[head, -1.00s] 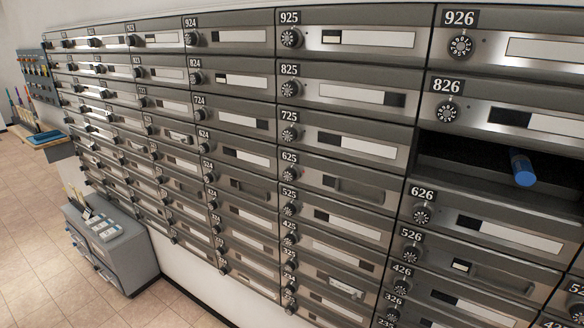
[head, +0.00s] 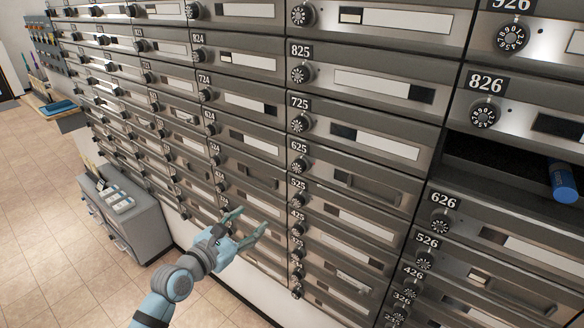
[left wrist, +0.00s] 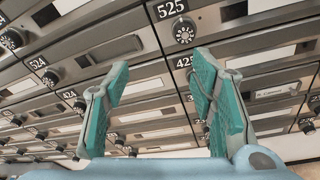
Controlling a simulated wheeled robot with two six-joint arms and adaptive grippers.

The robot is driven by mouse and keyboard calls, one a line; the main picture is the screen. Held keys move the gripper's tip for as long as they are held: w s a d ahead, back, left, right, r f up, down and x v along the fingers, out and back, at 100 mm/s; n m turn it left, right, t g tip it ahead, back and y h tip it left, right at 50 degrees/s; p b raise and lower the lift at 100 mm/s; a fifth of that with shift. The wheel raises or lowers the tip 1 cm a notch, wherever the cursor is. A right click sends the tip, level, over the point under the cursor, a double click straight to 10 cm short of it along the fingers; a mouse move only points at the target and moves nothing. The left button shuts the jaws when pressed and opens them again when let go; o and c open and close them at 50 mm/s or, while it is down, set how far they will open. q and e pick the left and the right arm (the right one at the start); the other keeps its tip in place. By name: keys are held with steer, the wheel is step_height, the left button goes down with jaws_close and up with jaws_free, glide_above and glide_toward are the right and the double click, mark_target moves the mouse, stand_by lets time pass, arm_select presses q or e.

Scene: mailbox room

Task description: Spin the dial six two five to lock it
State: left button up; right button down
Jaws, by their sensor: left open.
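The dial of box 625 (head: 301,166) is a small dark round knob at the left end of its door, below the number plate 625 (head: 299,146). The door of box 625 (head: 400,193) looks shut, flush with its neighbours. My left gripper (head: 249,222) is open and empty, below and left of that dial and apart from it, in front of the lower boxes. In the left wrist view, its teal fingers (left wrist: 162,72) are spread, with the dial of box 525 (left wrist: 184,30) above the right finger. Dial 625 does not show there. My right gripper is not in view.
Rows of grey boxes with closely spaced dials fill the wall. An open compartment at right holds a blue cylinder (head: 563,183) that sticks out. A grey cabinet (head: 145,228) stands at lower left, and the tiled floor (head: 50,200) beside it is clear.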

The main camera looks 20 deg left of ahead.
mark_target(296, 168)
arm_select(q)
steer(key=w+d+r+n+h, duration=0.1)
steer(key=d+r+n+h, duration=0.15)
steer(key=r, duration=0.55)
steer(key=shift+t, duration=0.4)
steer(key=b+x, duration=0.2)
steer(key=x, duration=1.1)
steer(key=shift+w+d+f+b, duration=0.1)
steer(key=shift+w+d+b, duration=0.15)
steer(key=shift+d+b, duration=0.05)
steer(key=shift+s, duration=0.1)
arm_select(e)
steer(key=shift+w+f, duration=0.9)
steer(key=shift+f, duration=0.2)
arm_select(q)
steer(key=shift+s, duration=0.1)
steer(key=shift+c, duration=0.9)
steer(key=c, duration=1)
